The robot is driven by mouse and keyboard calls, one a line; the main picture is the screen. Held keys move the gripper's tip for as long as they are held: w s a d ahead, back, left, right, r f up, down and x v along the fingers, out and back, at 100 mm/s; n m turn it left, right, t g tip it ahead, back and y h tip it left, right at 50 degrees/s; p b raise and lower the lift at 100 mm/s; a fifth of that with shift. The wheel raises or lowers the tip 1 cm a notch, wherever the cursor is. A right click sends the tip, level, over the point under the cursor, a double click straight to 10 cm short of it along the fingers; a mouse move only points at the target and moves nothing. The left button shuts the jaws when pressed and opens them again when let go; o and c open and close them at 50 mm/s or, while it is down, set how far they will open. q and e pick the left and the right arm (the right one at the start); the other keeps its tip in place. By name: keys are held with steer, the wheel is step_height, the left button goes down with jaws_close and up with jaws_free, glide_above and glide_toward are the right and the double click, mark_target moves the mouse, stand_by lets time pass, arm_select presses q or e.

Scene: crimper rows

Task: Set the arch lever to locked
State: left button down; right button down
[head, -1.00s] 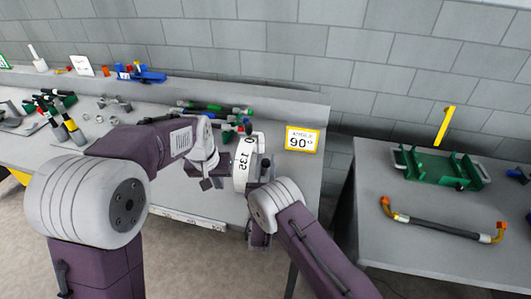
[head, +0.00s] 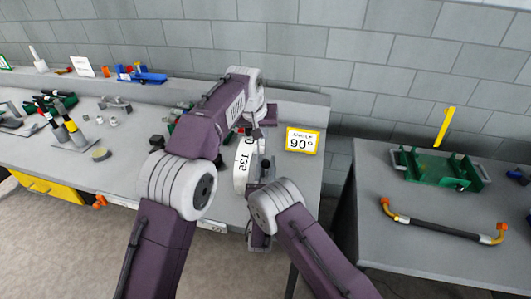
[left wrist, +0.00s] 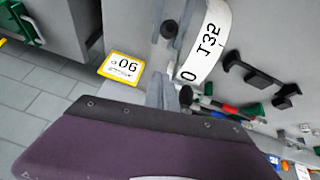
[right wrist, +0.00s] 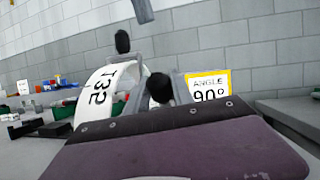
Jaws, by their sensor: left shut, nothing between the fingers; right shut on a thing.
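A white curved scale (head: 243,164) marked 0 and 135 stands on the bench in front of me; it also shows in both wrist views (left wrist: 206,42) (right wrist: 98,98). Beside it is a grey lever with a black knob (right wrist: 160,88). My right gripper (head: 261,172) is at the scale's right side, shut on this lever; its fingertips are mostly hidden. My left gripper (head: 260,118) is shut and empty, beyond the scale near the bench's back edge. A second black knob (right wrist: 122,42) stands behind the lever. I cannot read any locked mark.
A yellow-framed "ANGLE 90°" sign (head: 303,141) stands close right of the grippers. Tools and fittings crowd the bench's left; a gap separates the tables.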

arm_select(q)
steer(key=shift+s+d+f, duration=0.1)
steer(key=shift+d+f, duration=0.1)
steer(key=shift+f, duration=1.8)
steer(key=shift+d+f, duration=0.2)
steer(key=shift+f, duration=1.8)
steer(key=shift+s+a+f, duration=0.15)
steer(key=shift+s+f, duration=0.5)
steer(key=shift+s, duration=0.1)
arm_select(e)
steer(key=c, duration=1.3)
jaws_free()
steer(key=shift+r, duration=0.1)
steer(key=shift+o, duration=1)
arm_select(q)
steer(key=shift+w+r, duration=0.1)
